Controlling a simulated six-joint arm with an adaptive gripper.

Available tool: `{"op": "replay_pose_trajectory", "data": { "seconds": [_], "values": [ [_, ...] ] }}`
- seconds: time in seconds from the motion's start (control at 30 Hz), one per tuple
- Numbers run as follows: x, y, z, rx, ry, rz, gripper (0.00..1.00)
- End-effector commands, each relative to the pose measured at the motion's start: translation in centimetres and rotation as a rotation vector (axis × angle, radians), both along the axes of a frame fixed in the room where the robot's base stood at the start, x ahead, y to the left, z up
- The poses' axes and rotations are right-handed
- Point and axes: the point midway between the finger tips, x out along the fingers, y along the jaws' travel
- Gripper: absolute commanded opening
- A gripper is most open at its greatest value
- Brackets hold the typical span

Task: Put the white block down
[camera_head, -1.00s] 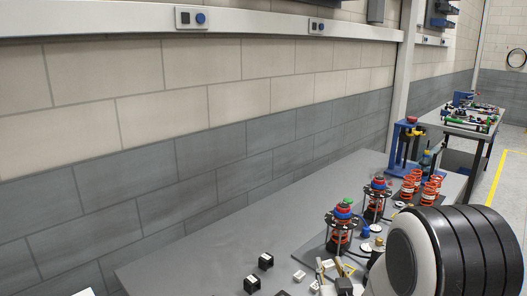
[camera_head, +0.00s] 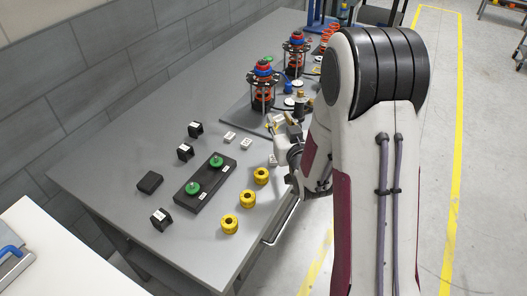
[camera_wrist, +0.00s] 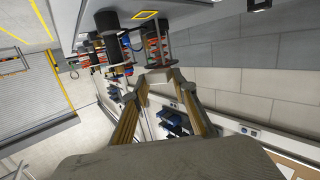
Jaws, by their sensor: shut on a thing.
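My gripper (camera_head: 273,121) has yellow fingers and is at the table's right side, in front of the near spring assembly. In the wrist view, the fingers (camera_wrist: 158,78) close on a small pale piece, the white block (camera_wrist: 157,75). In the head view the held block is too small to make out clearly. Two more white blocks lie on the table left of the gripper, one (camera_head: 229,137) beside the other (camera_head: 246,143). A third white block (camera_head: 273,160) lies just below the gripper, partly hidden by my arm.
The grey table (camera_head: 110,165) holds a black tray (camera_head: 205,183) with two green parts, several yellow rings (camera_head: 230,223) and black blocks (camera_head: 195,129). A spring assembly (camera_head: 262,88) stands close behind my gripper.

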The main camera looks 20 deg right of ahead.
Motion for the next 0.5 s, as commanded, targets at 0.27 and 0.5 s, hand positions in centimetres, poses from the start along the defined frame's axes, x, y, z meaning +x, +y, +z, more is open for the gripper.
{"op": "replay_pose_trajectory", "data": {
  "seconds": [0.27, 0.5],
  "values": [
    [0.8, -1.6, -0.9, -0.009, -0.008, 0.096, 0.12],
    [1.1, -1.1, -1.4, -0.009, -0.013, 0.211, 0.12]
  ]
}}
